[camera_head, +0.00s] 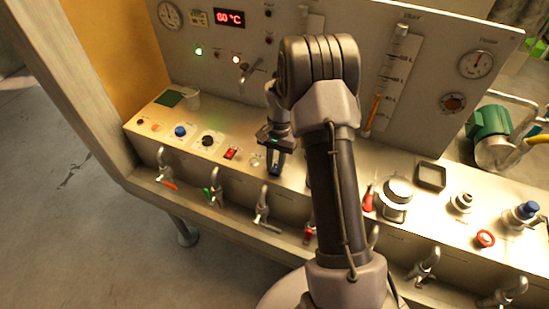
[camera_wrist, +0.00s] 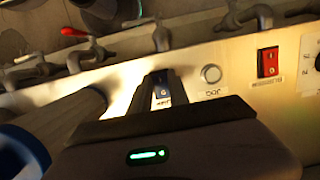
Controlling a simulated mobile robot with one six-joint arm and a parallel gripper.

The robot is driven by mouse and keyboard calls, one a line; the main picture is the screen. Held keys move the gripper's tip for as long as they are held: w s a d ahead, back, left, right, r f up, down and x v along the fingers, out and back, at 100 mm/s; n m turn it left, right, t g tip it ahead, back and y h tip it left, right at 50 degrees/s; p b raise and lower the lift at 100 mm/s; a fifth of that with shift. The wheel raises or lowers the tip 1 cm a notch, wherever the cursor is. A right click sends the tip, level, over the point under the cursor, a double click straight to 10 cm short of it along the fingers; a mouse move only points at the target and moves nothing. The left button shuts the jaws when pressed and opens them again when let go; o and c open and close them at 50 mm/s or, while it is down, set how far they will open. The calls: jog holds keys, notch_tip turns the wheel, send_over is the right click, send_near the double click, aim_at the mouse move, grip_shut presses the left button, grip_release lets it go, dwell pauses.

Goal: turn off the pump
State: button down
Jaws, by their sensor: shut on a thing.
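My gripper (camera_head: 275,170) is down at the front control panel, just right of a round white button (camera_head: 255,161). A green motor-like unit (camera_head: 489,122), perhaps the pump, stands at the right of the head view.
A red rocker switch (camera_head: 231,153) is left of the button; it also shows in the wrist view (camera_wrist: 268,62). Black (camera_head: 208,141) and blue (camera_head: 181,131) knobs sit farther left. Several valve taps line the front face.

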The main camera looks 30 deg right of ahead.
jog(key=shift+w+d+y, duration=0.1)
jog(key=shift+y, duration=0.2)
jog(key=c, duration=1.2)
grip_release()
jog(key=shift+c, duration=0.2)
jog(key=p+v, duration=0.4)
jog(key=v, duration=1.3)
jog(key=shift+w+r, duration=0.2)
jog(key=shift+w, duration=0.1)
